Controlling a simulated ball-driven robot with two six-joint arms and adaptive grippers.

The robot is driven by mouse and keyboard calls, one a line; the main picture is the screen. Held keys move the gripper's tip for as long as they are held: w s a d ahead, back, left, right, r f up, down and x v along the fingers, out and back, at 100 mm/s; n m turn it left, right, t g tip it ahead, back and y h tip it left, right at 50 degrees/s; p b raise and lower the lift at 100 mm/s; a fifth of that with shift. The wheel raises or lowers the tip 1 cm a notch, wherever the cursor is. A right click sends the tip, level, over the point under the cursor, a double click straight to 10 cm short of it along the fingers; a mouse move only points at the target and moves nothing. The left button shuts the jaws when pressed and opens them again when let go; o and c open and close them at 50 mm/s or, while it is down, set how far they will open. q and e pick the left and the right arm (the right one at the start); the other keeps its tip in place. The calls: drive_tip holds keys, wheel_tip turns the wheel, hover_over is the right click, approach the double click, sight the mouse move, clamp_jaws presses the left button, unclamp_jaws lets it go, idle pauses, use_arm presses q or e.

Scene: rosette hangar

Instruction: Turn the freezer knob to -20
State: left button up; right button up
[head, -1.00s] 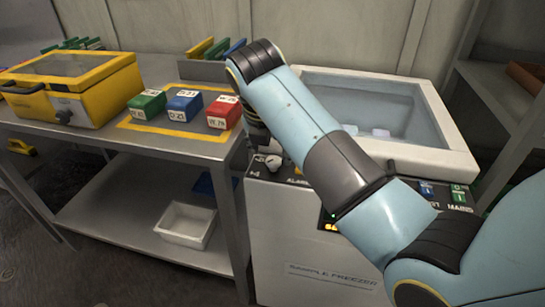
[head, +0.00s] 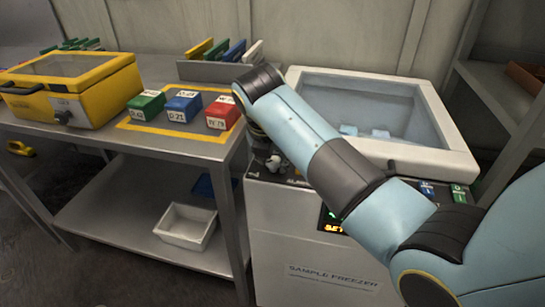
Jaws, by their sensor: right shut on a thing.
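The sample freezer (head: 312,268) is a white chest with a lid window and a front control panel. Its pale knob (head: 273,162) shows at the left end of the panel, below my right wrist. My right gripper (head: 263,150) points down at the knob and is shut on it; my own arm hides most of the fingers. The scale marks around the knob are too small or covered to read. An orange and green display (head: 331,222) is partly behind my forearm. My left gripper is not in view.
A metal table (head: 185,142) stands left of the freezer, with a yellow case (head: 95,97) and green, blue and red blocks (head: 183,107). A white bin (head: 186,226) sits on its lower shelf. Another shelf (head: 508,105) is at the right.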

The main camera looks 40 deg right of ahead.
drive_tip(key=shift+c, duration=0.4)
drive_tip(key=shift+m, duration=0.3)
drive_tip(key=shift+w+a+m+g+h, duration=0.1)
drive_tip(key=shift+m+g+h, duration=0.25)
drive_tip(key=shift+m, duration=0.65)
drive_tip(key=m+g+b, duration=0.1)
drive_tip(key=m, duration=0.1)
drive_tip(key=shift+w+f+m, duration=0.1)
drive_tip(key=shift+m, duration=0.3)
drive_tip(key=m+g+b, duration=0.1)
drive_tip(key=m, duration=0.1)
drive_tip(key=m+g+b, duration=0.1)
drive_tip(key=m+b, duration=0.1)
drive_tip(key=shift+w+f+m+h, duration=0.1)
drive_tip(key=shift+m+h, duration=0.15)
drive_tip(key=shift+m, duration=0.05)
drive_tip(key=shift+w+m+g+b, duration=0.1)
drive_tip(key=shift+m+g+b, duration=0.25)
drive_tip(key=shift+m, duration=0.55)
drive_tip(key=shift+r+m+g, duration=0.25)
drive_tip(key=shift+m+g, duration=0.15)
drive_tip(key=shift+m, duration=0.8)
drive_tip(key=shift+m+y, duration=0.6)
drive_tip(key=shift+m, duration=0.4)
drive_tip(key=shift+g, duration=0.3)
